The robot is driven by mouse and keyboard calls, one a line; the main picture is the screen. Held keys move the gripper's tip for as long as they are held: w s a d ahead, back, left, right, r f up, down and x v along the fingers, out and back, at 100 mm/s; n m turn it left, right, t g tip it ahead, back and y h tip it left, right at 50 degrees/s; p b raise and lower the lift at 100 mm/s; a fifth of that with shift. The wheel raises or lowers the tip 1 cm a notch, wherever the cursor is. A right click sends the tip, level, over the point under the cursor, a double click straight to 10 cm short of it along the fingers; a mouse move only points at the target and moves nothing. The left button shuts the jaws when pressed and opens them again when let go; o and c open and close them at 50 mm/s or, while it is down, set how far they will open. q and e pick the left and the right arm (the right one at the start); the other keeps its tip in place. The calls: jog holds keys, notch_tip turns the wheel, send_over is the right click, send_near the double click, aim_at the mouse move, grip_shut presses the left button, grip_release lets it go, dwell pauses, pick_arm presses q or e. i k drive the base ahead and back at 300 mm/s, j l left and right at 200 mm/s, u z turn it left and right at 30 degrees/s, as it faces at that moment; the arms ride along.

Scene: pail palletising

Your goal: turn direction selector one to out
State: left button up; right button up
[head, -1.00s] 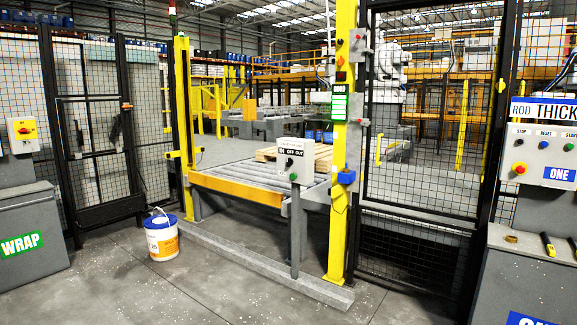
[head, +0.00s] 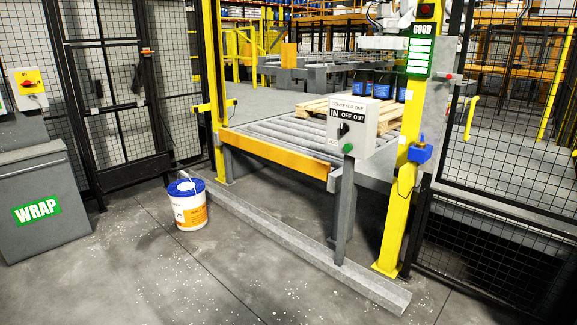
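The direction selector is a black knob (head: 343,130) on a grey control box (head: 353,122) that stands on a post in front of the roller conveyor. The box is labelled "CONVEYOR ONE" with "IN OFF OUT" above the knob. I cannot tell clearly which mark the knob points to. A green button (head: 348,149) sits below it. Neither of my grippers is in view.
The roller conveyor (head: 262,149) holds a wooden pallet (head: 312,107) with several dark blue pails behind the box. A low metal kerb (head: 290,236) crosses the floor before the post. A white pail (head: 188,205) stands left. The front floor is clear.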

aim_at(344, 127)
jog(key=i+z, duration=0.15)
jog(key=i, duration=0.4)
jog(key=i+j+z, duration=0.1)
jog(key=i, duration=0.5)
jog(key=i+j+z, duration=0.15)
jog(key=i, duration=0.4)
jog(key=j, duration=0.1)
